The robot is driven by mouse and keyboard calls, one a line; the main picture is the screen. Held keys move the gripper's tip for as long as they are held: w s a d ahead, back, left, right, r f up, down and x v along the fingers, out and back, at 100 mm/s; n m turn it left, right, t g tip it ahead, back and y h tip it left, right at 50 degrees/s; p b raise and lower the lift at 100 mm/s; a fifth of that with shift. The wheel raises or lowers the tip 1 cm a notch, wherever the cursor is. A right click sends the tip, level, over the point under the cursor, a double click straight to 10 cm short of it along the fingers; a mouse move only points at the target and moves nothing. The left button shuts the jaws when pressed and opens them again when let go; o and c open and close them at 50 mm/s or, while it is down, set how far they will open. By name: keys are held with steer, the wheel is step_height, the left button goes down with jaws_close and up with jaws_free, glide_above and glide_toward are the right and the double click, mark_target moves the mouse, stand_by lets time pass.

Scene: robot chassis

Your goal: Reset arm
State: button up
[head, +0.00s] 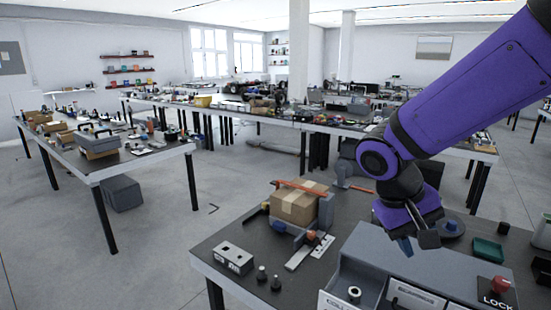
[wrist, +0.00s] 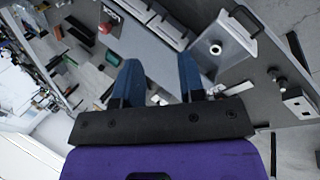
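My purple arm reaches in from the right in the head view. My gripper (head: 418,243) hangs above the near table, over the back of the grey cabinet (head: 372,243). In the wrist view my gripper (wrist: 157,75) shows two blue fingers set well apart with nothing between them. It is open and empty, clear of the surfaces below. The cabinet's open compartment with a white ring-shaped part (wrist: 216,49) is beyond the right finger.
The near table (head: 232,234) holds a cardboard box (head: 298,206), a grey block with holes (head: 233,258), a green tray (head: 487,249) and a red button (head: 497,284) on the LOCK box. Other cluttered tables stand behind, with free floor (head: 160,255) at left.

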steer(key=s+d+r+t+y, duration=0.5)
steer(key=s+d+r+t, duration=0.1)
steer(key=s+r, duration=0.4)
steer(key=shift+s+r+m, duration=0.3)
steer(key=shift+s, duration=0.1)
